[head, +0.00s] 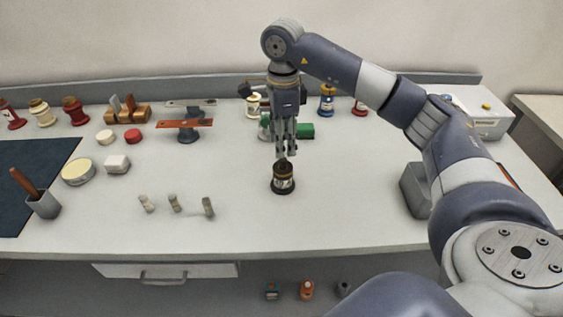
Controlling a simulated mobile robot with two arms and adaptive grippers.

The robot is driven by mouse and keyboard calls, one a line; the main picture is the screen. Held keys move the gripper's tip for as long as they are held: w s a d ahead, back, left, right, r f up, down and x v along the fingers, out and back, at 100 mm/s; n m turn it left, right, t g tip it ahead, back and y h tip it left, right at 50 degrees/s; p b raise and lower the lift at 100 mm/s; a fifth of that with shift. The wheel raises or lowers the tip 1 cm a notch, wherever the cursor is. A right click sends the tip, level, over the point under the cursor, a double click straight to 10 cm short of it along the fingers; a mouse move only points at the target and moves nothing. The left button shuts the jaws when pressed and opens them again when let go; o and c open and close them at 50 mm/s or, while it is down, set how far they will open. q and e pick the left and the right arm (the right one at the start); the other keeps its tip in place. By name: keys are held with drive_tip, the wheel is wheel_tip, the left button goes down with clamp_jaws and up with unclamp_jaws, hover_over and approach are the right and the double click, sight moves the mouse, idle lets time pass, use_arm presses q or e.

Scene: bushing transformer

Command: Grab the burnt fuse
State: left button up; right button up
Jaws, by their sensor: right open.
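My right gripper (287,153) points straight down over the middle of the table, its jaws open. Just below its fingertips stands a small upright dark cylindrical piece (283,180) with a pale band and a brownish top; the fingertips are very near that top, and I cannot tell if they touch it. Three small pale cylinders with greyish ends, which look like fuses, stand in a row to the left: the left one (146,204), the middle one (174,203) and the right one (208,207). I cannot tell which thing is the burnt fuse. My left gripper is out of view.
Behind my gripper are a green block (305,131) and several coloured bushings. An orange-armed stand (186,125) is at the back left. A grey cup (43,204) stands at the far left, a grey bin (414,190) at the right. The table's front middle is clear.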

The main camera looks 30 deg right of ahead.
sight(283, 159)
drive_tip(key=shift+d+f, duration=0.15)
drive_tip(key=shift+f, duration=0.5)
wheel_tip(283, 159, down, 4)
drive_tip(key=shift+f+p, duration=0.15)
drive_tip(key=shift+p, duration=1.1)
drive_tip(key=shift+f, duration=0.35)
clamp_jaws()
